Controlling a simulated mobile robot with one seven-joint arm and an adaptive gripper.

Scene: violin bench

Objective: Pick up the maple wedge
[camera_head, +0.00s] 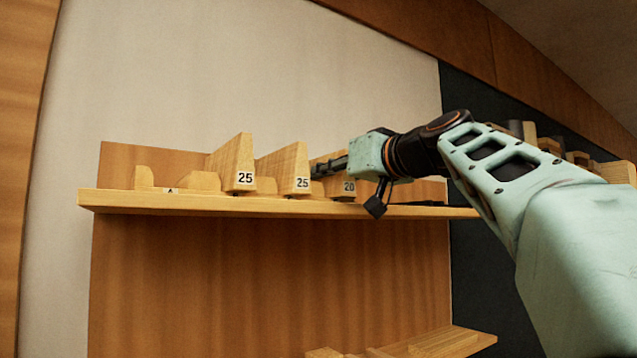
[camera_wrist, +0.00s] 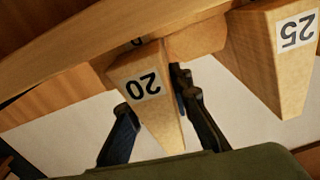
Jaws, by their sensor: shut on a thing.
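A pale wooden wedge marked 20 (camera_head: 340,188) stands on the shelf, the rightmost of 3 numbered wedges, partly hidden behind my gripper (camera_head: 332,166). In the wrist view this wedge (camera_wrist: 158,112) shows upside down, with its label near the shelf and its narrow end pointing down the picture. My gripper (camera_wrist: 157,104) has one finger on each side of the wedge and is shut on it. The wedge is at the shelf, and I cannot tell whether it touches the shelf board. No wedge is labelled maple.
Two similar wedges marked 25 stand to the left, one in the middle (camera_head: 290,165) and one further left (camera_head: 231,160). The near one shows close by in the wrist view (camera_wrist: 272,62). The shelf (camera_head: 200,203) has low wooden dividers. More wooden pieces (camera_head: 578,158) lie behind my arm.

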